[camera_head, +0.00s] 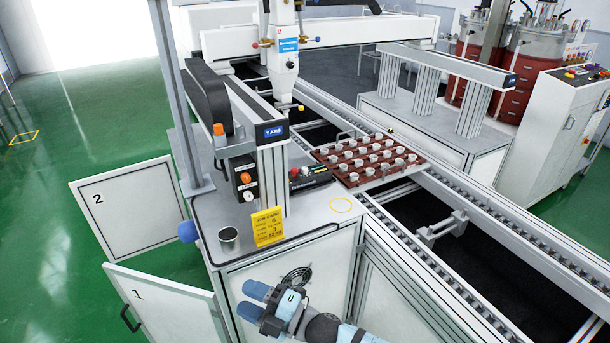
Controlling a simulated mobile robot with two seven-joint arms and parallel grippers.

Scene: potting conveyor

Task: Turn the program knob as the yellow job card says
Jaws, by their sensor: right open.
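The yellow job card (267,226) stands upright at the front of the grey cabinet top. Its dark print is small; I make out a 6 and a 3, but not the rest. A dark control box (237,187) behind it carries an orange round control and a pale one below. A low black panel (312,181) with red and green controls lies behind the post. I cannot tell which control is the program knob. My right gripper (252,301) is open and empty, low in front of the cabinet, apart from the card and controls. My left gripper is out of view.
A grey post (272,180) rises behind the card. A brown tray (366,160) of small pots sits on the conveyor. Cabinet doors 2 (130,210) and 1 (165,305) stand open at left.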

